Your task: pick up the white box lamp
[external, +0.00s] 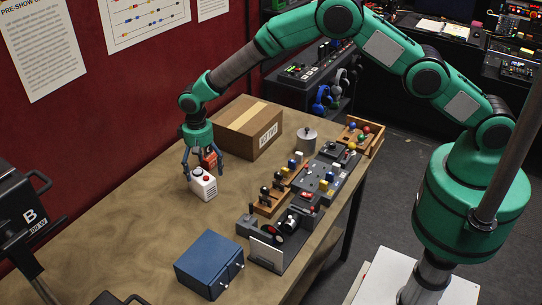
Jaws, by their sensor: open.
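The white box lamp (204,188) is a small white box with a dark top piece and a small red mark on its front side. It stands on the wooden table, left of the cardboard box. My gripper (203,173) points down just above and around the top of the lamp, with its blue fingers spread. The left finger is beside the lamp's upper left; whether either finger touches it I cannot tell. A red-orange block (209,158) shows between the fingers, just behind the lamp; what it rests on is hidden.
A cardboard box (248,128) stands right behind my gripper. A blue box (208,264) is at the table's front. Control panels (318,181) with buttons and levers and a grey round canister (306,139) line the right side. The table's left part is clear.

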